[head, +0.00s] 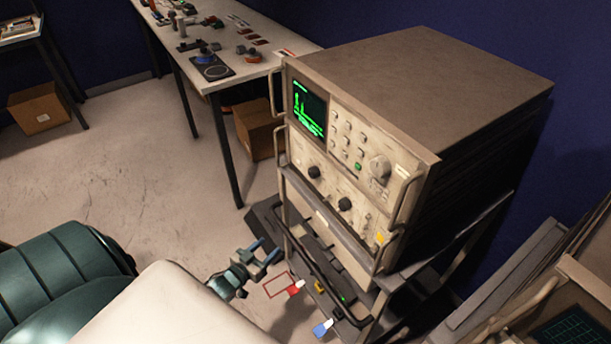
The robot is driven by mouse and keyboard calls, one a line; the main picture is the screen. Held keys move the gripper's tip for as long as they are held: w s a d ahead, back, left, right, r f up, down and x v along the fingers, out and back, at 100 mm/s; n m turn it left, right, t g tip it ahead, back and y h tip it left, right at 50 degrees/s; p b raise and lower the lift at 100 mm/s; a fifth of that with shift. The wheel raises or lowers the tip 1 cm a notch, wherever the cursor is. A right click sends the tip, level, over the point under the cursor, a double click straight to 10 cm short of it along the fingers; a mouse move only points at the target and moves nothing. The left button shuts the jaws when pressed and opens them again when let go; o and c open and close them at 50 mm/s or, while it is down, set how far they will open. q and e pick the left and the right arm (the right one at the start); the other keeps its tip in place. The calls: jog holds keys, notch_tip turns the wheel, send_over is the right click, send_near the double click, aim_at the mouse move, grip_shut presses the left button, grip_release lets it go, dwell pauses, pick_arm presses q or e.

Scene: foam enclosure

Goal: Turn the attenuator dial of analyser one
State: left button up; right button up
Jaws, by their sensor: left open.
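An analyser (425,75) with a lit green screen (309,107) stands in a rack, its front facing left. A large grey dial (379,168) sits on the right of its upper panel. Two black knobs, one on the left (314,172) and one lower right (345,204), are on the panel below. Labels are too small to read, so I cannot tell which is the attenuator dial. My left gripper (267,251) is open and empty, left of the rack and lower than the knobs, apart from them. My right gripper is not in view.
Handles stick out along the panel edges. Another instrument (575,322) stands bottom right. A cluttered table (275,62) is behind.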

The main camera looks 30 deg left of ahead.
aim_at(310, 174)
pick_arm(q)
jog(key=w+d+r+m+t+h, duration=0.1)
jog(key=w+r+t+h, duration=0.15)
jog(key=r, duration=0.75)
jog(key=w+d+r+m+t+h, duration=0.2)
jog(key=r+h, duration=0.2)
jog(key=r, duration=0.6)
jog(key=p+x, duration=0.1)
jog(key=x, duration=0.2)
jog(key=p+x, duration=0.1)
jog(key=x, duration=0.2)
jog(key=r+p+x, duration=0.1)
jog(key=p+x, duration=0.1)
jog(key=x, duration=0.1)
jog(key=shift+s, duration=0.1)
jog(key=shift+w+d+r, duration=0.1)
jog(key=shift+w+d, duration=0.05)
jog(key=shift+w, duration=0.45)
